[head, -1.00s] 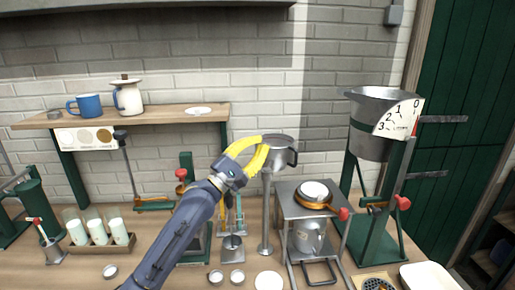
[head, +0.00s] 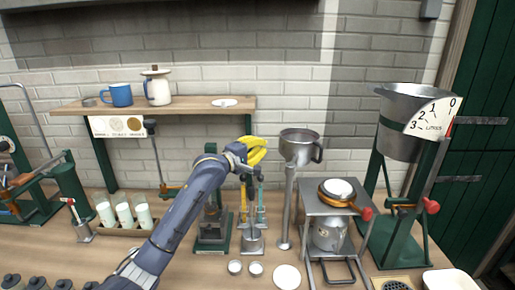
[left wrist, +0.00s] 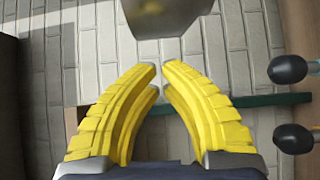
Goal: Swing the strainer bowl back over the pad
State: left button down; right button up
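The strainer bowl (head: 300,147) is a grey metal bowl with a dark handle at its right, on top of an upright metal post (head: 287,205). A white round disc (head: 287,277), perhaps the pad, lies on the counter near the post's foot. My left gripper (head: 262,148) is just left of the bowl, apart from it. In the left wrist view, its yellow fingertips (left wrist: 160,67) come nearly together with nothing held. A grey metal thing (left wrist: 165,18), probably the bowl, lies beyond them. My right gripper is out of view.
Right of the post stands a metal stand (head: 327,208) with a white-topped round piece on it. A large measuring bucket (head: 402,105) stands farther right. A wooden shelf (head: 185,104) is behind my arm. Small cups (head: 235,267) lie in front.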

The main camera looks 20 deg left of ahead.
pick_arm(q)
jog(key=x, duration=0.6)
jog(key=shift+w+d, duration=0.15)
jog(key=shift+d, duration=0.05)
dwell(0.4)
